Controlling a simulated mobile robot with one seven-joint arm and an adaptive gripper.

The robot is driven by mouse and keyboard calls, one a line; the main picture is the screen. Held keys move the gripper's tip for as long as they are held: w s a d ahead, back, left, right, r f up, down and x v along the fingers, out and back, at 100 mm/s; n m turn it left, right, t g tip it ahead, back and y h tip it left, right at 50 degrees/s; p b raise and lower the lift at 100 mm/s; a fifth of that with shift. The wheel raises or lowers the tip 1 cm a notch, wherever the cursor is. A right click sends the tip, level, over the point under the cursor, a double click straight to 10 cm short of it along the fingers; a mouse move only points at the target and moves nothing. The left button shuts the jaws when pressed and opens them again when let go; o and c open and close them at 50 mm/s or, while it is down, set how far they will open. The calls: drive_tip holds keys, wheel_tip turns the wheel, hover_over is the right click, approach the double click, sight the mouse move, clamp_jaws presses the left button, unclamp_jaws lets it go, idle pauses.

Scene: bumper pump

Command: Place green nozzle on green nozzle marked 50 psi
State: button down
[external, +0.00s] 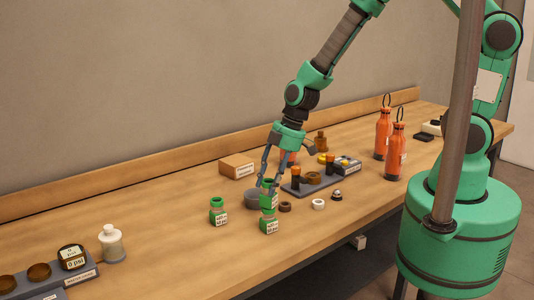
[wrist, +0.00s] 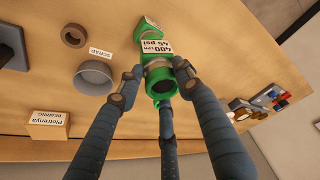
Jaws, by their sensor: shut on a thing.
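My gripper (external: 267,186) is shut on a green nozzle (external: 268,201), upright at the fingertips. In the wrist view the fingers close around this green nozzle (wrist: 162,86), and the label there seems to read 400 lpm, 45 psi. A second labelled green nozzle (external: 269,226) stands on the table directly below the held one. The two look in line and very close; I cannot tell whether they touch. In the wrist view the lower nozzle is mostly hidden behind the held one. A third green nozzle (external: 218,213) stands apart to the left.
A grey scrap bowl (wrist: 93,77) is beside the gripper, with a brown ring (wrist: 74,37) near it. A white ring (external: 318,204) and a grey tray (external: 322,185) of parts are to the right. Orange bottles (external: 383,134) stand further right.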

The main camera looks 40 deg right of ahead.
drive_tip(key=shift+f, duration=0.1)
drive_tip(key=c, duration=1.1)
unclamp_jaws()
drive_tip(key=shift+v, duration=0.75)
drive_tip(key=p+v, duration=0.1)
drive_tip(key=v, duration=0.9)
drive_tip(key=shift+d+r, duration=0.1)
drive_tip(key=shift+r, duration=0.3)
